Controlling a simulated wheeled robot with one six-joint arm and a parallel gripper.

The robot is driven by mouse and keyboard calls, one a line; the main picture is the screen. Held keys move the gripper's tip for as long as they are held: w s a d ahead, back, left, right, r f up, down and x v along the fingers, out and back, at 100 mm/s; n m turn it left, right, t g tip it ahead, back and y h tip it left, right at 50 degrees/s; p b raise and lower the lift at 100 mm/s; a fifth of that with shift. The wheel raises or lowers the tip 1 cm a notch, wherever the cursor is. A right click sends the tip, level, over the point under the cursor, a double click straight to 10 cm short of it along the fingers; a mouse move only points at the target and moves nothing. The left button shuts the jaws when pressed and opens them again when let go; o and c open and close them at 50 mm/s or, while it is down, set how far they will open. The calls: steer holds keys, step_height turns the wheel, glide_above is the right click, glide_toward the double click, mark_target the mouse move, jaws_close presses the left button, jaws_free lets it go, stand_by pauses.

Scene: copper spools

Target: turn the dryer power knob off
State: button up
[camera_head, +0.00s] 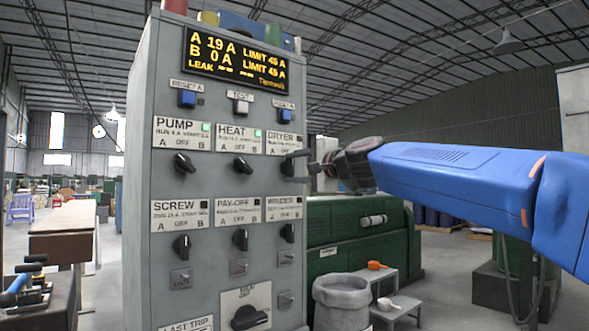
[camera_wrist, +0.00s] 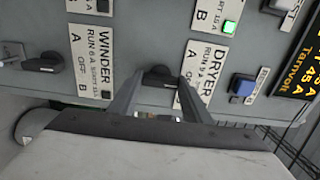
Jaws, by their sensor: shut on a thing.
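The dryer power knob (camera_wrist: 158,75) is a dark rotary knob below the white DRYER label (camera_head: 285,140) on the grey cabinet. In the wrist view it sits between the two fingers of my gripper (camera_wrist: 154,88), which is shut on it. In the head view my gripper (camera_head: 297,162) reaches it from the right and hides part of it. The DRYER label (camera_wrist: 203,72) carries A, OFF and B marks. The knob's exact pointing and the dryer lamp are too covered to tell.
The HEAT knob (camera_head: 243,166) is left of the dryer knob, and the WINDER knob (camera_head: 288,232) is below it. A blue button (camera_head: 285,116) is above. The display (camera_head: 234,58) reads A 19 A, B 0 A. A grey bin (camera_head: 342,300) stands at lower right.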

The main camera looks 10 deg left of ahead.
steer(key=o, duration=1)
steer(key=shift+f, duration=0.1)
steer(key=shift+o, duration=0.2)
steer(key=v, duration=1.7)
steer(key=shift+s, duration=0.2)
steer(key=shift+d, duration=0.15)
steer(key=s+d+f+n+g+h, duration=0.2)
steer(key=s+d+f+h, duration=0.2)
steer(key=s+d+f, duration=0.6)
steer(key=s+d+f+n+g+h, duration=0.2)
steer(key=s+d+f+h, duration=0.3)
steer(key=f, duration=2)
steer(key=s+d+f+n+g+h, duration=0.2)
steer(key=s+d+f+n+h, duration=0.2)
steer(key=s+d+f, duration=1)
steer(key=d+f, duration=0.3)
steer(key=f, duration=0.1)
steer(key=shift+s+d+f+g+h, duration=0.3)
steer(key=shift+d+f+g+h, duration=0.05)
steer(key=shift+g+h, duration=0.05)
